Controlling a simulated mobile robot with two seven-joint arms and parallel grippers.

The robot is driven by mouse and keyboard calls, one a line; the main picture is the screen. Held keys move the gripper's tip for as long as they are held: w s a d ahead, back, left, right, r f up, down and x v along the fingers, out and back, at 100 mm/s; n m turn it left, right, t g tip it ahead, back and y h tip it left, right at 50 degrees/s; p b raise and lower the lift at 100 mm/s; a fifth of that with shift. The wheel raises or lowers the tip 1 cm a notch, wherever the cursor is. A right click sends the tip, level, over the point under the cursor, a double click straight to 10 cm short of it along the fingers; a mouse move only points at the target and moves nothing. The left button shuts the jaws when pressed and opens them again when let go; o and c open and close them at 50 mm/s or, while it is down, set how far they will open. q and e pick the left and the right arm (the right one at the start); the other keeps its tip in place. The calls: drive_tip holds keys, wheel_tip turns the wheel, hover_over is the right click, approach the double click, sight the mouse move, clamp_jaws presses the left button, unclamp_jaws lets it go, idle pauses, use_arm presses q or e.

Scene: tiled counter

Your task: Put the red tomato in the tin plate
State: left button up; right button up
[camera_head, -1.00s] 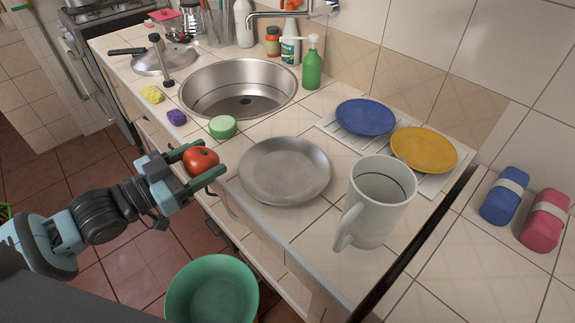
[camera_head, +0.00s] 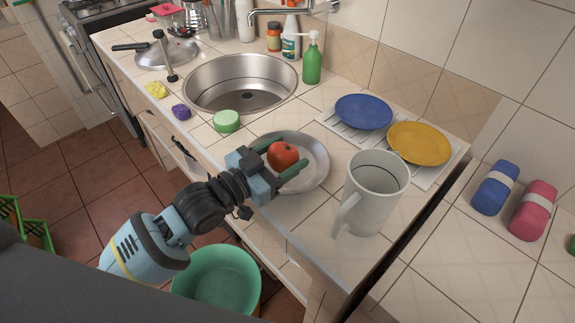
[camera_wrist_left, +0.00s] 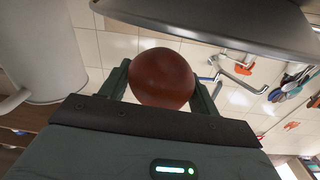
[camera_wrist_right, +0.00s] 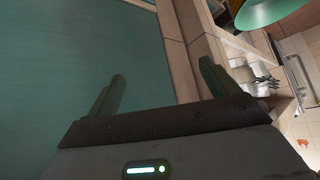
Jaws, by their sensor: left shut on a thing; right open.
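The red tomato (camera_head: 282,156) is between the fingers of my left gripper (camera_head: 293,152), which is shut on it. The gripper holds it over the tin plate (camera_head: 318,172), a round grey metal plate on the counter. In the left wrist view the tomato (camera_wrist_left: 162,78) is between the fingers, close to the plate (camera_wrist_left: 225,22). I cannot tell whether they touch. My arm hides the plate's near left part in the head view. My right gripper (camera_wrist_right: 162,72) is open and empty in the right wrist view, away from the counter top.
A white mug (camera_head: 372,195) stands right of the plate. A blue plate (camera_head: 363,112) and a yellow plate (camera_head: 420,143) are on a rack behind. A green sponge (camera_head: 227,121) and the sink (camera_head: 240,82) are to the left. A green basin (camera_head: 217,280) is below the counter edge.

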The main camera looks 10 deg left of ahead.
sight(287, 167)
use_arm(q)
drive_tip(key=shift+d, duration=0.1)
drive_tip(key=shift+d, duration=0.3)
drive_tip(key=shift+f, duration=1.75)
drive_tip(key=shift+w+f, duration=0.1)
drive_tip(key=shift+f, duration=0.1)
drive_tip(key=o, duration=1.1)
drive_tip(key=shift+f, duration=0.15)
drive_tip(key=shift+c, duration=0.2)
